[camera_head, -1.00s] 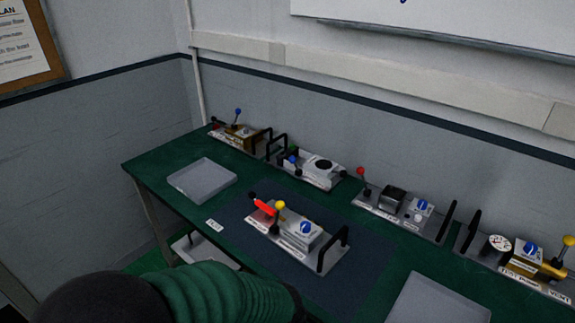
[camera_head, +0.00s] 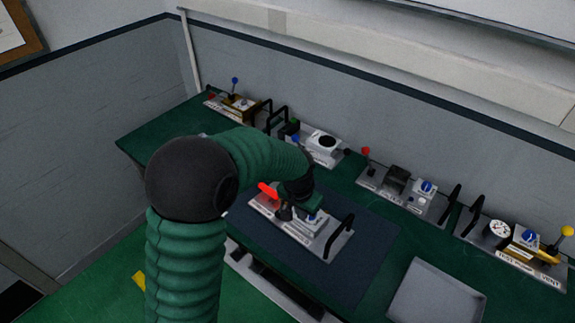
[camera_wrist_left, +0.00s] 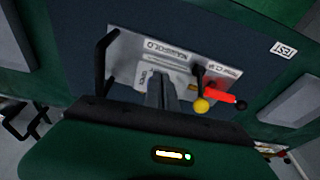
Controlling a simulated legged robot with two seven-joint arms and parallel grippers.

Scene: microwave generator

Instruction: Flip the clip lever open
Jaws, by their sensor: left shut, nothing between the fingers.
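The device in front of me is a grey plate unit (camera_head: 325,240) on a dark blue mat; it also shows in the left wrist view (camera_wrist_left: 125,72). It carries a red lever (camera_head: 267,190) with a dark tip; the red lever also shows in the left wrist view (camera_wrist_left: 218,90). Beside it is a black stalk with a yellow ball knob (camera_wrist_left: 201,105). Which lever the clip label belongs to is too small to tell. My left gripper (camera_wrist_left: 156,88) is shut and empty, over the middle of the unit, to the left of the yellow knob in the wrist view. My right gripper is not in view.
A black handle (camera_head: 340,236) stands at the unit's right end. More lever units line the back of the green table, one with a red knob (camera_head: 366,151), one with a yellow knob (camera_head: 567,231). A grey tray (camera_head: 437,296) lies at the right front.

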